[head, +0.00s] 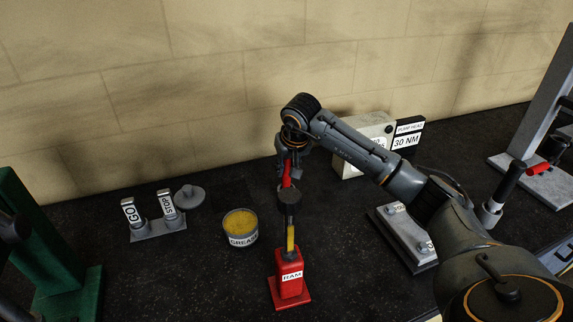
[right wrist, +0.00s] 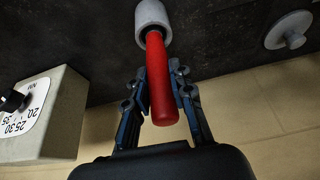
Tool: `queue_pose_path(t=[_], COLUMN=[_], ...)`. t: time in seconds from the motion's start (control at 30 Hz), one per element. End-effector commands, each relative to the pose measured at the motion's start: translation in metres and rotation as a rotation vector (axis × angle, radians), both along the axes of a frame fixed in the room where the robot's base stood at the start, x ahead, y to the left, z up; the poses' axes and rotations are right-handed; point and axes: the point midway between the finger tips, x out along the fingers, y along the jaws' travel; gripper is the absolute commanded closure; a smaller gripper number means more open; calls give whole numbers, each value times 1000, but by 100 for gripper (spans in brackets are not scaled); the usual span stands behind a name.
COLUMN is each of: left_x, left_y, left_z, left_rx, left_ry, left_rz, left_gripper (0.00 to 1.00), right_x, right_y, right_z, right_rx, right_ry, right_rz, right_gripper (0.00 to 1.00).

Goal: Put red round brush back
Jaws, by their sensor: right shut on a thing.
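My right gripper (head: 287,172) is shut on the red handle of the red round brush (head: 288,174), at the middle of the bench. In the right wrist view the gripper (right wrist: 158,92) has one finger on each side of the handle (right wrist: 161,90). The handle's far end meets a pale grey round cup (right wrist: 152,16) with a dark inside; I cannot tell how deep it sits or see any bristles. In the head view the cup is hidden behind the ram's dark round top. My left gripper is not in view.
The red RAM unit (head: 290,278) stands just in front of the brush. A grease tin (head: 240,227), GO/STOP levers (head: 152,227) and a grey knobbed lid (head: 190,197) are left. A dial box (right wrist: 45,112) stands behind right; a grey plate unit (head: 402,238) is right.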

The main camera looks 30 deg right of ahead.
Motion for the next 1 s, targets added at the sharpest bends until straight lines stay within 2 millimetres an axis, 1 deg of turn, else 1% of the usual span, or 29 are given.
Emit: queue_pose_path(t=[0.23, 0.37, 0.4, 0.47, 0.5, 0.8, 0.87, 0.93, 1.0], left_x=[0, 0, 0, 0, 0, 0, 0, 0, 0], left_y=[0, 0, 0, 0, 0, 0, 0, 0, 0], left_z=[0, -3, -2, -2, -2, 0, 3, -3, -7], left_rx=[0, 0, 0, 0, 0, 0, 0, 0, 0], left_ry=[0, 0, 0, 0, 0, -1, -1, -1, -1], left_rz=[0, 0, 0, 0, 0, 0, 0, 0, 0], left_gripper=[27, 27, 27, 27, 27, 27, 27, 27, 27], right_x=[0, 0, 0, 0, 0, 0, 0, -2, -6], right_y=[0, 0, 0, 0, 0, 0, 0, 1, 1], right_z=[-2, -6, -4, -4, -4, -3, 1, 6, 16], right_rx=[0, 0, 0, 0, 0, 1, 1, 0, -1], right_ry=[-2, -2, -1, -1, -1, -1, -1, -5, -8], right_rz=[0, 0, 0, 0, 0, 0, 0, 2, 1], right_gripper=[100, 100, 71, 59, 55, 55, 55, 55, 55])
